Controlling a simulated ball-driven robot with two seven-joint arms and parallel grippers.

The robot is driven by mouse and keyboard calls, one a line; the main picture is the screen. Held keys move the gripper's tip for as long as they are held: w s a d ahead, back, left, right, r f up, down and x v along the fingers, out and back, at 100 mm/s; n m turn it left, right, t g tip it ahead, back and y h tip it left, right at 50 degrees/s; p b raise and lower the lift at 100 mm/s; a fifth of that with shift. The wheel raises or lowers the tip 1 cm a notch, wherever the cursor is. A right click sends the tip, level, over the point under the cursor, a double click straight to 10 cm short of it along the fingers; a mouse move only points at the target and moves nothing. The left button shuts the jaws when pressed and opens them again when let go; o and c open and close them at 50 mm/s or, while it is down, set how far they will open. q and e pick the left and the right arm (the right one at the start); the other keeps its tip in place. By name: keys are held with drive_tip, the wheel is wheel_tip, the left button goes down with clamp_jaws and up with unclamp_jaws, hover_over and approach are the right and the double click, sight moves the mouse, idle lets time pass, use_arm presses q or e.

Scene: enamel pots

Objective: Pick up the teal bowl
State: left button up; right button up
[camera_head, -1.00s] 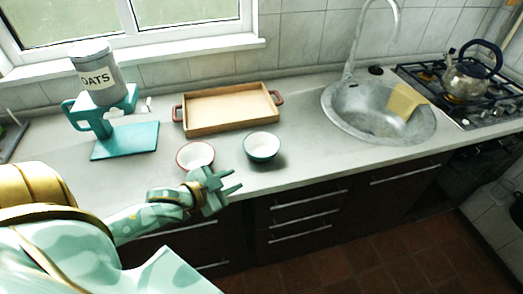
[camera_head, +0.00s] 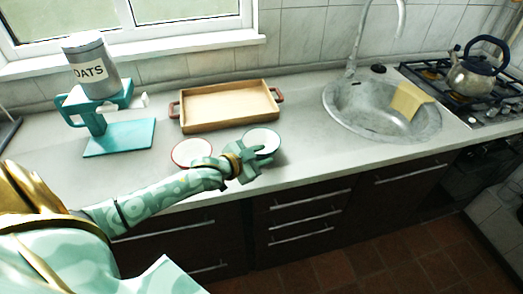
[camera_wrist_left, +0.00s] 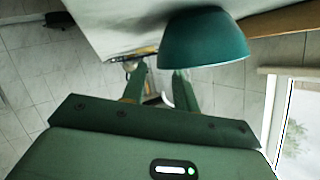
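The teal bowl (camera_head: 262,139), white inside, sits upright on the counter near its front edge. My left gripper (camera_head: 262,153) is right at the bowl's near side and covers part of it in the head view. In the left wrist view the bowl (camera_wrist_left: 205,42) shows its teal outer wall just beyond the fingers. The left gripper (camera_wrist_left: 160,72) has its two fingers apart with a gap between them. One finger overlaps the bowl's edge in the picture; I cannot tell if it touches. My right gripper is not in view.
A red-rimmed white bowl (camera_head: 191,151) stands left of the teal bowl, close to my left forearm. A wooden tray (camera_head: 230,104) lies behind. A teal stand (camera_head: 120,138) holds an oats tin (camera_head: 90,68). The sink (camera_head: 370,120) is to the right, with bare counter before it.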

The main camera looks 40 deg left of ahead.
use_arm(q)
drive_tip(key=x, duration=0.2)
drive_tip(key=shift+w+f, duration=0.2)
drive_tip(key=shift+w, duration=0.05)
drive_tip(key=shift+s+r, duration=0.1)
drive_tip(key=shift+c, duration=0.7)
clamp_jaws()
